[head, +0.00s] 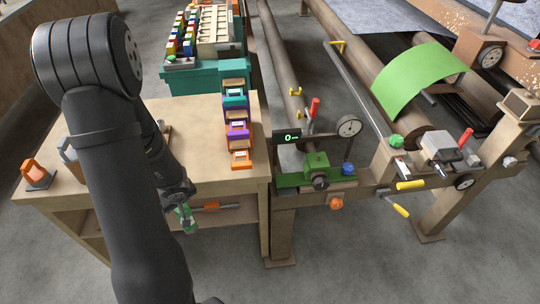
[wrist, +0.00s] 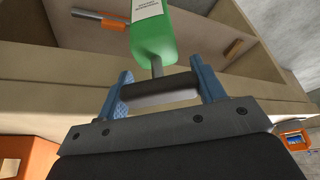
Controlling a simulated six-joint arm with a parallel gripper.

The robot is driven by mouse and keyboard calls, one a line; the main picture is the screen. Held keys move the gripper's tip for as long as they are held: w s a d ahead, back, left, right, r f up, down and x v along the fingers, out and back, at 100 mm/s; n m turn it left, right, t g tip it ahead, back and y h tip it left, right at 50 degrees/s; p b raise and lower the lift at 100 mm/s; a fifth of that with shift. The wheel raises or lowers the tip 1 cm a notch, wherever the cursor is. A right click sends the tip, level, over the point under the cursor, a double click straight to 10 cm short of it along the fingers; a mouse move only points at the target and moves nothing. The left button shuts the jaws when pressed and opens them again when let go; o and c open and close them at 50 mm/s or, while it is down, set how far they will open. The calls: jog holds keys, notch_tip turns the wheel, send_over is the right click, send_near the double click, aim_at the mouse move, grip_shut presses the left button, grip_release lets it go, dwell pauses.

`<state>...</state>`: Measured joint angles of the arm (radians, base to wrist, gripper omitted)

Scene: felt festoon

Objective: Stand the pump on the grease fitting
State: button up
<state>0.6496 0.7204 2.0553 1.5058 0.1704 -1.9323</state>
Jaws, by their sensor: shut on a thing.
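The pump (wrist: 152,38) has a green body with a white label, a thin metal rod and a dark grip. My gripper (wrist: 160,92) is shut on the dark grip (wrist: 158,92) between its blue fingers. In the head view the green pump (head: 186,218) hangs tilted below my gripper (head: 181,198), in front of the wooden bench's lower shelf. It is apart from the bench. I cannot tell for sure which part is the grease fitting; the machine frame carries a green block (head: 316,162) with a dark round end, and an orange knob (head: 336,203).
The wooden bench (head: 120,215) stands beside my arm, with an orange-and-grey tool (head: 212,207) on its shelf. Coloured bins (head: 237,130) sit on its right side. A dial gauge (head: 349,127), red lever (head: 314,105) and yellow handles (head: 410,185) crowd the frame. Floor in front is clear.

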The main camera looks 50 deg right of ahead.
jog(key=s+d+r+m+h, duration=0.1)
jog(key=s+d+r+m, duration=0.2)
jog(key=s+d, duration=1.3)
jog(key=s+d+r+m+g+h, duration=0.15)
jog(key=s+d+r+m, duration=0.45)
jog(key=s+d+r, duration=0.6)
jog(key=s+d+r+m+g+h, duration=0.1)
jog(key=s+d+r+m+g, duration=0.2)
jog(key=s+d+r+m, duration=0.85)
jog(key=w+d+f+n, duration=0.2)
jog(key=w+f+n, duration=0.2)
jog(key=w+f, duration=0.4)
jog(key=shift+w+d+f+n, duration=0.25)
jog(key=shift+w+n, duration=0.1)
jog(key=shift+w, duration=2.2)
jog(key=shift+f, duration=0.1)
jog(key=o, duration=1.8)
jog(key=shift+c, duration=0.2)
